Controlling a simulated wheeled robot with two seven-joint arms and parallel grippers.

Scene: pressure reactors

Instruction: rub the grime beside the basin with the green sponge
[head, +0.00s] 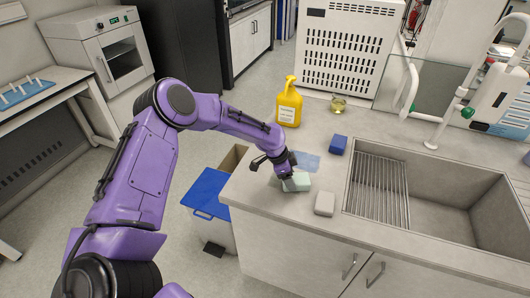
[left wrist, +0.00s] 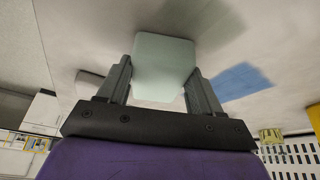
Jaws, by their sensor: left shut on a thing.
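The pale green sponge (head: 298,182) is at the counter top, left of the basin (head: 445,200). My left gripper (head: 287,172) is shut on it from above. In the left wrist view the sponge (left wrist: 163,65) sits between both fingers of the gripper (left wrist: 160,85). A faint dark smudge, likely the grime (left wrist: 205,20), shows on the counter beside the sponge in the left wrist view. In the head view the sponge and gripper hide most of that spot. I cannot tell whether the sponge presses on the counter. My right gripper is in neither view.
A flat blue cloth (head: 307,161) lies just behind the sponge. A grey-white block (head: 325,203) lies to its right, and a blue sponge (head: 337,144) farther back. A blue-lidded bin (head: 207,193) stands left of the counter.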

